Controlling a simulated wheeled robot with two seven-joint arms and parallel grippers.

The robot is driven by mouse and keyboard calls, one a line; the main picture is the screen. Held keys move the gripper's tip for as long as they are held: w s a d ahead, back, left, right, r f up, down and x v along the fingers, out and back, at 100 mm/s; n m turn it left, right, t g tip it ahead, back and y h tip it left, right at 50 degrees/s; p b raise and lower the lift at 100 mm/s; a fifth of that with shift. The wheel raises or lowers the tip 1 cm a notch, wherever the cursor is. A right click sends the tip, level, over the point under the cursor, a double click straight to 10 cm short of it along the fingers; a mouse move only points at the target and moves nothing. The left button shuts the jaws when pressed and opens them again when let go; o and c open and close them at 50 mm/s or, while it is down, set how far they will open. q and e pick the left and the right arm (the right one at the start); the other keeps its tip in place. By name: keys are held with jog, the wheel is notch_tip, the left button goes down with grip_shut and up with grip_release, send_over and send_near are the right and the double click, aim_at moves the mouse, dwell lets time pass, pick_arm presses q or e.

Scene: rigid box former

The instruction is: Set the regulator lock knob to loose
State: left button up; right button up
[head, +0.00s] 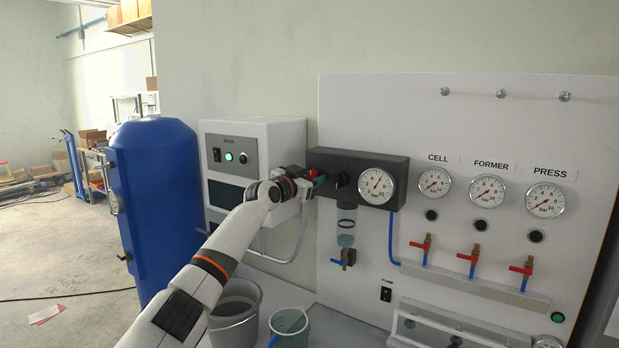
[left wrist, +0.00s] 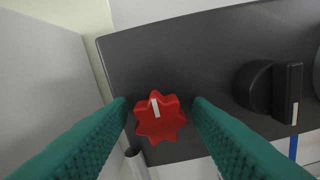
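A red star-shaped knob (left wrist: 147,128) with a white line sits on the dark regulator block (left wrist: 190,55) in the left wrist view. The line points nearly straight up, tilted slightly left. In the head view, part of the red knob (head: 312,172) shows at the left end of the block (head: 372,163). My left gripper (head: 316,181) is there, its green fingers open on either side of the knob in the left wrist view (left wrist: 159,108), with gaps visible. No label shows which knob is the lock. My right gripper is out of view.
A black knob (left wrist: 270,85) with a white mark is right of the red one. A pressure gauge (head: 377,186) is on the block and a filter bowl (head: 346,220) hangs below. A white control box (head: 284,140) stands close on the left. Buckets (head: 236,310) are below.

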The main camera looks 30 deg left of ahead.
pick_arm(q)
jog(key=c, duration=0.8)
jog(key=shift+o, duration=0.2)
jog(key=shift+n, duration=0.4)
jog(key=n, duration=0.3)
jog(key=shift+n+p, duration=0.3)
jog(key=shift+n, duration=0.1)
jog(key=n, duration=0.2)
jog(key=shift+n+p, duration=0.3)
jog(key=shift+n, duration=0.1)
jog(key=n+p, duration=0.1)
jog(key=n, duration=0.4)
jog(key=shift+r+p, duration=0.1)
jog(key=shift+p, duration=0.3)
jog(key=n+p, duration=0.2)
jog(key=n, duration=0.3)
jog(key=shift+a+n, duration=0.1)
jog(key=shift+n, duration=0.2)
